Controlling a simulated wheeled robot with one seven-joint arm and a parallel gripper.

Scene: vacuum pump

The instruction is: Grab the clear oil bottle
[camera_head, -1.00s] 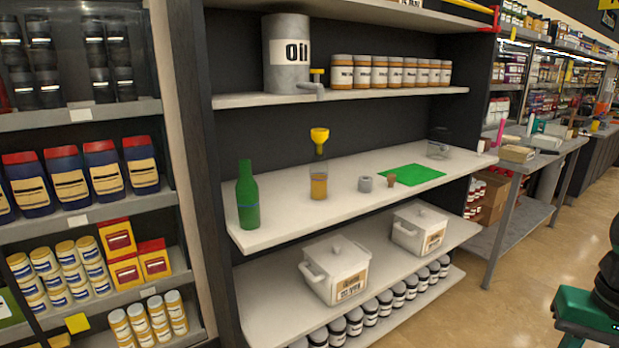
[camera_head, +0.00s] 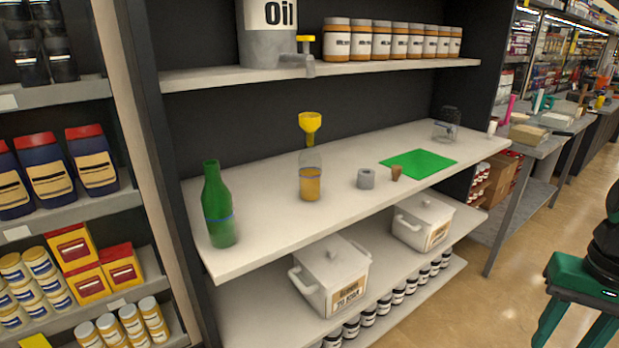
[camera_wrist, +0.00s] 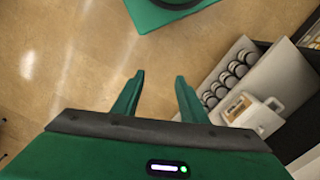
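The clear oil bottle (camera_head: 311,181) stands upright on the middle shelf in the head view. Amber liquid fills its lower part, and a yellow funnel (camera_head: 310,123) sits at its top. A green bottle (camera_head: 218,206) stands to its left on the same shelf. My gripper (camera_wrist: 156,82) shows in the wrist view with its two green fingers apart and nothing between them. It points down over the floor, away from the middle shelf. The clear bottle is not in the wrist view.
The middle shelf (camera_head: 255,228) also holds a grey ring (camera_head: 366,178), a brown cork-like piece (camera_head: 396,173), a green mat (camera_head: 418,163) and a glass jar (camera_head: 446,124). White lidded boxes (camera_head: 331,275) stand below. An oil drum (camera_head: 268,32) and jars stand above. Floor at right is open.

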